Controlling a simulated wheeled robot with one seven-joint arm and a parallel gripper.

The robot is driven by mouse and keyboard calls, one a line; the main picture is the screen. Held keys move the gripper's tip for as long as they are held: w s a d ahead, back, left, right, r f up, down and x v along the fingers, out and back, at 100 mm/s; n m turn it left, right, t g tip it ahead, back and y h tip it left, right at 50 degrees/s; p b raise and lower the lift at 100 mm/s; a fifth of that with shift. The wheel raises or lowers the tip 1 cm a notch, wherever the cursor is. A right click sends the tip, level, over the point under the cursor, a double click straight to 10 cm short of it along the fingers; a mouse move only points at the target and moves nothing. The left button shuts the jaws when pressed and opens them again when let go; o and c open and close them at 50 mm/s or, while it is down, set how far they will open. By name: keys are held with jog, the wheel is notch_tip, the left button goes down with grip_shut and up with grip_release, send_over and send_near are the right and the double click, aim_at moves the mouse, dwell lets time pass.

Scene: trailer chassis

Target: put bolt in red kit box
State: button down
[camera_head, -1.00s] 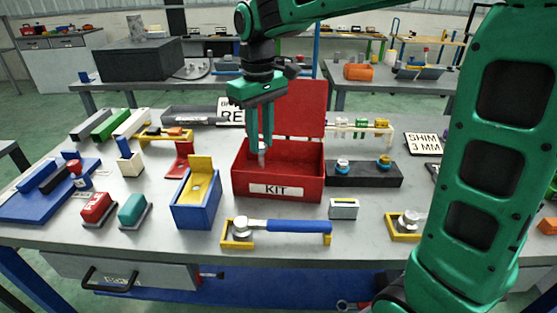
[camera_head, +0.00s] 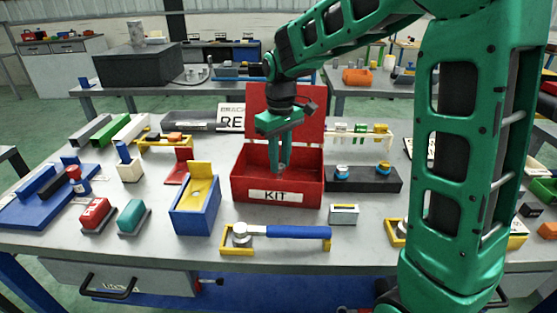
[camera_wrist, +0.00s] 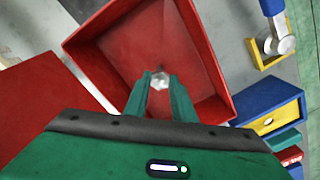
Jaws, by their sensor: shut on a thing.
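The red kit box (camera_head: 302,193) stands open on the workbench with its lid raised at the back and a white KIT label on its front. My gripper (camera_head: 280,172) points down into the box, with its fingertips below the rim. It is shut on a small grey metal bolt (camera_head: 281,169), partly hidden between the fingers. In the wrist view the bolt (camera_wrist: 160,80) shows as a bright hex-like end at the fingertips (camera_wrist: 158,84), over the red box floor (camera_wrist: 135,48). I cannot tell whether the bolt touches the floor.
A blue box with a yellow lid (camera_head: 194,212) stands left of the kit box. A dark block with round parts (camera_head: 362,180) is at its right. A blue-handled tool (camera_head: 285,231) lies on a yellow holder in front. The box interior around the bolt looks empty.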

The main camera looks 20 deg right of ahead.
jog(key=c, duration=1.5)
grip_release()
jog(key=shift+o, duration=0.2)
jog(key=shift+r, duration=0.1)
notch_tip(320, 180, up, 12)
jog(key=s+d+f+m, duration=0.4)
jog(key=s+d+m, duration=0.1)
jog(key=s+d, duration=0.8)
jog(key=s+d+f+m, duration=0.1)
jog(key=s+f+m, duration=0.1)
jog(key=s, duration=0.4)
jog(key=s+d+f+m, duration=0.1)
jog(key=s+f+m, duration=0.1)
jog(key=s, duration=0.4)
jog(key=s+d+f+m, duration=0.1)
jog(key=s+f+m, duration=0.1)
jog(key=s+f, duration=0.2)
jog(key=shift+s+d+f, duration=0.1)
jog(key=shift+s+d, duration=0.1)
jog(key=shift+s, duration=0.35)
jog(key=shift+s+d+f, duration=0.1)
jog(key=shift+s+d, duration=0.1)
jog(key=shift+s, duration=0.35)
jog(key=shift+r, duration=0.1)
